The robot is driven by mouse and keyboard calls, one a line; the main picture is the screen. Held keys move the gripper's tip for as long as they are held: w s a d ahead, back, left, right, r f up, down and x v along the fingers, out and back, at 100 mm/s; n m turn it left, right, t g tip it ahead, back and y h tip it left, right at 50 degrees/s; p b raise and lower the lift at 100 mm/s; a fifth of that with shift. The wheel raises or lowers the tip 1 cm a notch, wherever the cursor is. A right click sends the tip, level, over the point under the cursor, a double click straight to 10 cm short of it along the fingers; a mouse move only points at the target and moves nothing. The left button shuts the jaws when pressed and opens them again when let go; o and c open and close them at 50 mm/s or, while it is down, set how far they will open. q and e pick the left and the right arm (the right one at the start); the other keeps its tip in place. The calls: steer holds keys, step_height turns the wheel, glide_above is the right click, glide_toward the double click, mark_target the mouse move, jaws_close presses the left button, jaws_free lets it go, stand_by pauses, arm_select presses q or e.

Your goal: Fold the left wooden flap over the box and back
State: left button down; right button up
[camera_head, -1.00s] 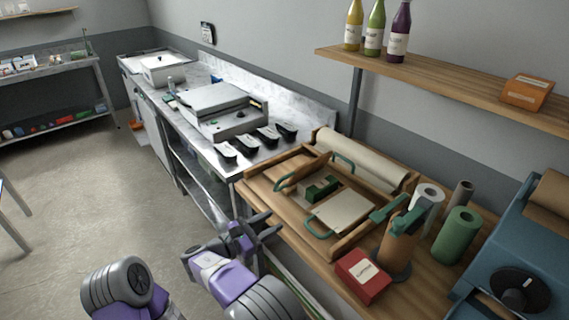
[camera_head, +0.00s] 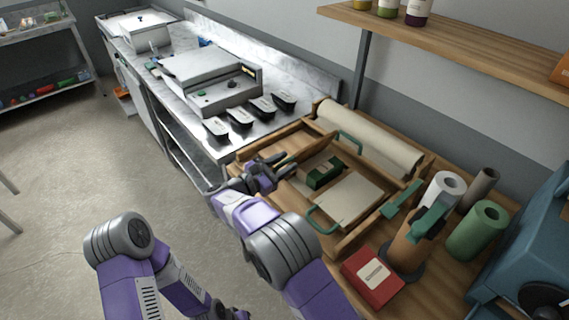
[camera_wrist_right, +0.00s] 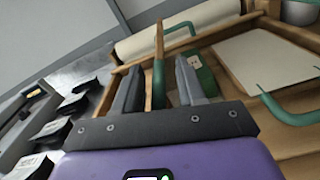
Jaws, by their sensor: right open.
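The left wooden flap (camera_wrist_right: 158,42) stands up nearly edge-on in the right wrist view, with its green handle (camera_wrist_right: 158,84) along its lower part. My right gripper (camera_head: 287,168) is open; in the wrist view its two fingers lie either side of the handle, with gaps visible. I cannot tell whether either finger touches it. In the head view the gripper partly hides the flap. The small dark green box (camera_head: 322,172) sits on the wooden fixture just right of the gripper; it also shows in the wrist view (camera_wrist_right: 205,75).
A cream sheet (camera_head: 347,199) lies right of the box, with another green handle (camera_head: 322,222) near it. A paper roll (camera_head: 370,140) lies behind. A red box (camera_head: 372,278) and a tape dispenser (camera_head: 408,248) stand to the right. Several black trays (camera_head: 240,118) line the steel counter.

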steer(key=shift+w+d, duration=0.15)
steer(key=shift+c, duration=0.4)
jaws_close()
